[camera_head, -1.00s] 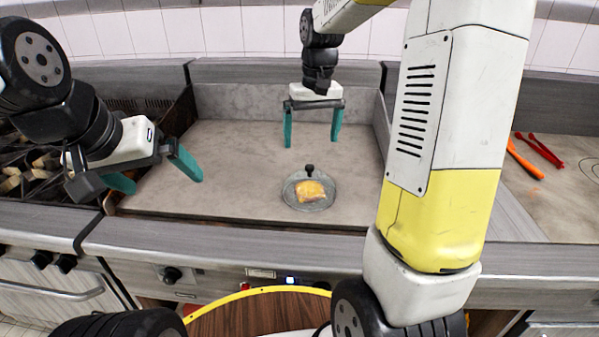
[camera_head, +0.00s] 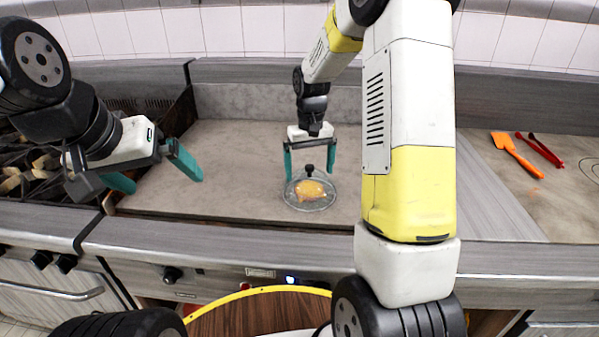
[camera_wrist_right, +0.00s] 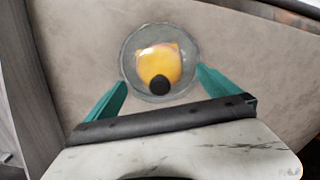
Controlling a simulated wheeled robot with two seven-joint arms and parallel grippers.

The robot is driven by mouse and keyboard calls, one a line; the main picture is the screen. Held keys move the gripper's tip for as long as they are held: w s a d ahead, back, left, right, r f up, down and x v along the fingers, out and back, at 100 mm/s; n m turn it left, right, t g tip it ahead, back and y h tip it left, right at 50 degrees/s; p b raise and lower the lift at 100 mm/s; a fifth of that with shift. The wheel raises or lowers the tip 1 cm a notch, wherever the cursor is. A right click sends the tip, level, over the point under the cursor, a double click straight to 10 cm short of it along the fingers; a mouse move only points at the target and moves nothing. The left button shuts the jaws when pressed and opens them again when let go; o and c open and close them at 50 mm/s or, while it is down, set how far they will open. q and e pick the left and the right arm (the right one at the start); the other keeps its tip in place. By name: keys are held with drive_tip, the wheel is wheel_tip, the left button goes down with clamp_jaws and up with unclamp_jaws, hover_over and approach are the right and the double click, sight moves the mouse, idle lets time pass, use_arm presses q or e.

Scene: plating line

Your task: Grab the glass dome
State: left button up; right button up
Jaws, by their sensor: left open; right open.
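The glass dome (camera_head: 322,201) sits on the griddle (camera_head: 235,150), clear with a dark knob on top and yellow food visible inside. In the right wrist view the dome (camera_wrist_right: 133,60) lies between and just beyond the fingertips, its dark knob towards the gripper. My right gripper (camera_head: 309,172) is open, with its teal fingers either side of the knob in the head view; whether they touch the dome I cannot tell. My left gripper (camera_head: 166,180) is open and empty over the left part of the griddle, away from the dome.
An orange spatula (camera_head: 518,155) and red tongs (camera_head: 540,150) lie on the surface at the right. A burner stove (camera_head: 35,175) is at the far left. The griddle's middle left is clear. A round wooden top with a yellow rim (camera_head: 262,312) is in front.

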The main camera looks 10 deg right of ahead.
drive_tip(key=c, duration=1.8)
